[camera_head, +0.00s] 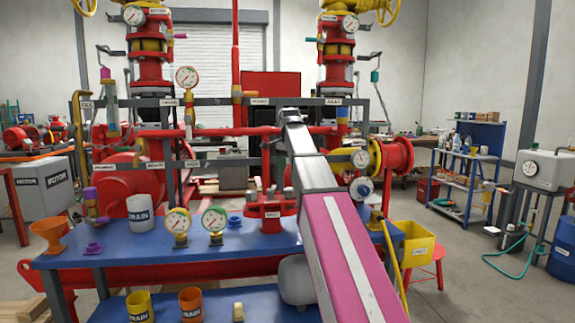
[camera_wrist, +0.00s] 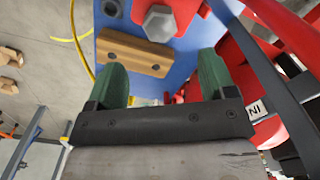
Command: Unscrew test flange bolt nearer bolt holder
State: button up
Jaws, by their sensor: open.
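In the wrist view, a grey hex-headed bolt (camera_wrist: 160,23) sits in a red flange (camera_wrist: 192,10), at the top of the picture. In the head view, the red test flange (camera_head: 270,214) stands on the blue table, left of my arm. My gripper cannot be made out there.
The blue table (camera_head: 150,252) also holds two gauges (camera_head: 178,222), a white drain cup (camera_head: 140,212) and an orange funnel (camera_head: 52,232). A yellow bin (camera_head: 414,243) is at its right end. Red pipework and grey frame bars (camera_wrist: 262,75) stand close on the gripper's right.

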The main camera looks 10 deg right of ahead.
aim_at(289, 191)
notch_tip(289, 191, down, 10)
jog(key=shift+r, duration=0.1)
dwell(0.4)
jog(key=c, duration=1)
jog(key=shift+o, duration=1.3)
jog(key=shift+c, duration=1.4)
jog(key=n, duration=1.5)
